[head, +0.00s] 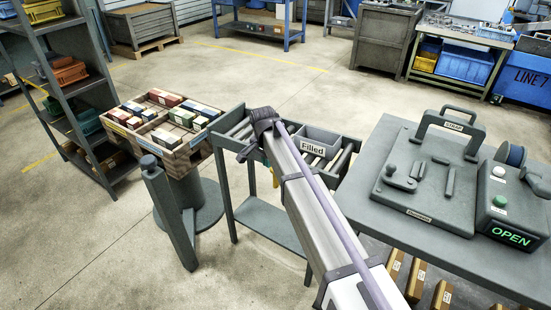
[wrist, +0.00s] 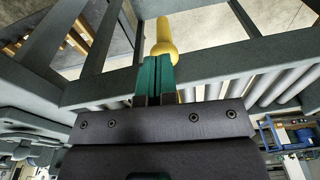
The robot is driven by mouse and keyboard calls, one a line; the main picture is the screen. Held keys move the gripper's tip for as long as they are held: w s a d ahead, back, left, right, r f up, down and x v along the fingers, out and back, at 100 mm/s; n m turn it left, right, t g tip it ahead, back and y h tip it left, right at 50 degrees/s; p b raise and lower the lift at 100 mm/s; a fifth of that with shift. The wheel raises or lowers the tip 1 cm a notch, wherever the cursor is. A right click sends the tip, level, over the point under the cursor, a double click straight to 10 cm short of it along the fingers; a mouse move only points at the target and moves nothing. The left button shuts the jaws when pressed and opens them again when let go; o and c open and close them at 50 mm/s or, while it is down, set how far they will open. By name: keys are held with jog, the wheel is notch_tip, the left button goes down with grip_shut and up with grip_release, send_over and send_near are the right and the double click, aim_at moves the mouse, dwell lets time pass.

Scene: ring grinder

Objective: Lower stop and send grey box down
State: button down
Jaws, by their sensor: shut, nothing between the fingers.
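The grey box (head: 322,138), labelled "Filled", sits on the roller track (head: 238,124) in the head view, just right of my arm's end. My gripper (head: 271,172) is low beside the track's near side, mostly hidden by my arm. In the wrist view, my gripper (wrist: 157,60) has its teal fingers shut together and empty. A yellow knobbed handle (wrist: 164,36) stands right at the fingertips, partly behind them; I cannot tell whether they touch. It appears to belong to the stop, whose own position I cannot make out. The grey box is not clear in the wrist view.
A wooden tray (head: 162,103) of coloured blocks stands on a pedestal left of the track. A grey bench (head: 372,208) at the right carries a closed-looking machine and a control box (head: 512,205) lit "OPEN".

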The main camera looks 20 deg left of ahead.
notch_tip(320, 180, up, 8)
jog(key=p, duration=0.6)
jog(key=shift+s, duration=0.4)
jog(key=shift+a, duration=0.1)
